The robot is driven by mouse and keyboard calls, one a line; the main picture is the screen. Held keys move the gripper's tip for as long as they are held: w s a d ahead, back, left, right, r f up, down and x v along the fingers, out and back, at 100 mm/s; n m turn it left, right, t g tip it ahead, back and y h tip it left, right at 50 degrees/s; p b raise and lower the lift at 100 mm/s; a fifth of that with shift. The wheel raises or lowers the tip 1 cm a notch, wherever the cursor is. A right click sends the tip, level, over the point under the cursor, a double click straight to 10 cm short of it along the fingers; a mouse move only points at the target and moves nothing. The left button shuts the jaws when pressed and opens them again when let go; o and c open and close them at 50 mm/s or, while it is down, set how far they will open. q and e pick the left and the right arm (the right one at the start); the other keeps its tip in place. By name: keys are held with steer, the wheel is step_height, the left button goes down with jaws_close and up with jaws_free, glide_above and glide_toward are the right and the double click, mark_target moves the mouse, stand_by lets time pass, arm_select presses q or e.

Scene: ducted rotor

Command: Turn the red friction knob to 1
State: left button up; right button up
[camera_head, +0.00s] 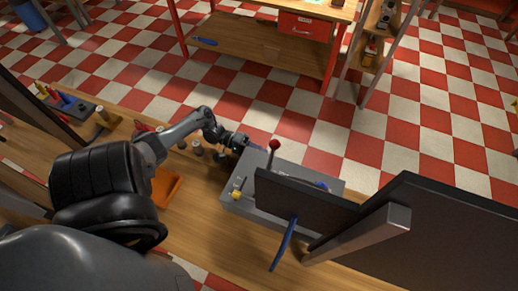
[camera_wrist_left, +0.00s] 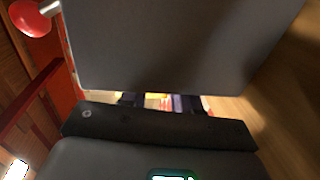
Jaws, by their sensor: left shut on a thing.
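A grey box (camera_head: 230,207) stands on the wooden bench. A lever with a red ball top (camera_head: 274,145) rises at its far side, and a yellow part (camera_head: 237,194) sits near its left end. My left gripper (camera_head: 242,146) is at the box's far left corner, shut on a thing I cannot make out. In the left wrist view a grey surface (camera_wrist_left: 175,45) fills the top and hides most of my left gripper's fingers (camera_wrist_left: 158,103). A red ball (camera_wrist_left: 35,18) shows at its upper left. I cannot make out the red friction knob or its scale. My right gripper is not in view.
A dark panel (camera_head: 300,205) covers part of the box, with a blue strip (camera_head: 285,245) below it. A larger dark panel (camera_head: 430,240) stands at right. An orange tray (camera_head: 166,187) and small round parts (camera_head: 197,148) lie left of the box. The checkered floor lies beyond.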

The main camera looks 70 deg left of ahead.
arm_select(q)
steer(key=shift+r, duration=0.2)
steer(key=shift+f, duration=0.15)
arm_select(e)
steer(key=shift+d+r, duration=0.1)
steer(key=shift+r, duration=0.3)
arm_select(q)
steer(key=o, duration=1.1)
steer(key=shift+c, duration=0.2)
steer(key=b+v, duration=0.1)
steer(key=v, duration=0.5)
steer(key=shift+s+a, duration=0.5)
steer(key=shift+s, duration=0.05)
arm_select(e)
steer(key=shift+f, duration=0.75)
